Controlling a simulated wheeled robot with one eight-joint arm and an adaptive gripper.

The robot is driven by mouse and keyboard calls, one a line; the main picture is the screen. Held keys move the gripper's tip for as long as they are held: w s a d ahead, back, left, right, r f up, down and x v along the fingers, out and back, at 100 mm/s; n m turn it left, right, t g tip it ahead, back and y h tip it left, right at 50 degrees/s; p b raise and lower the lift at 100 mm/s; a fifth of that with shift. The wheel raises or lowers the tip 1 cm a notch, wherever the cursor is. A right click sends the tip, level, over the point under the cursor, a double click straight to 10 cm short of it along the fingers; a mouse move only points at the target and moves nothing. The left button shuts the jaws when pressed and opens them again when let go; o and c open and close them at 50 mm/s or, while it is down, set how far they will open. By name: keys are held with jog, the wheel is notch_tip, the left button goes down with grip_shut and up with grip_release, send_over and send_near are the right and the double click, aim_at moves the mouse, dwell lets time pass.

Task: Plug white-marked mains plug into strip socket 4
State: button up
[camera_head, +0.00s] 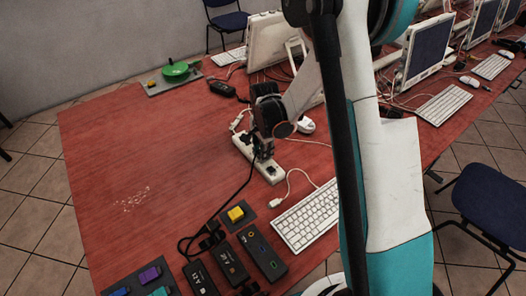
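The white power strip (248,152) lies on the red table, running diagonally from upper left to lower right. My gripper (263,152) points down over the middle of the strip. A black cable (243,188) rises from the table to the gripper's fingertips. The plug at its end is dark against the dark fingers, so I cannot make out its white mark or whether it touches a socket. A dark shape (271,170) shows on the strip's near end. Socket numbers are too small to read, and the finger opening cannot be made out.
Black adapters (228,262) and a yellow block on a dark pad (235,215) sit at the front. A white keyboard (308,216) and a loose white cable (289,182) lie right of the strip. A green object (175,69) stands at the back left. The table's left side is mostly clear.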

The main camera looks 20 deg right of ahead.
grip_shut()
jog(key=shift+f, duration=0.25)
jog(key=o, duration=0.7)
grip_release()
jog(key=shift+c, duration=0.2)
jog(key=shift+r, duration=0.1)
notch_tip(320, 180, up, 12)
jog(key=s+r+n+t, duration=0.3)
jog(key=s+r+n, duration=0.4)
jog(key=s+r, duration=0.45)
jog(key=s+r+n+t, duration=0.3)
jog(key=s+n, duration=0.4)
jog(key=s, duration=0.4)
jog(key=shift+s+n+t, duration=0.2)
jog(key=shift+n+t, duration=0.1)
jog(key=shift+t, duration=0.1)
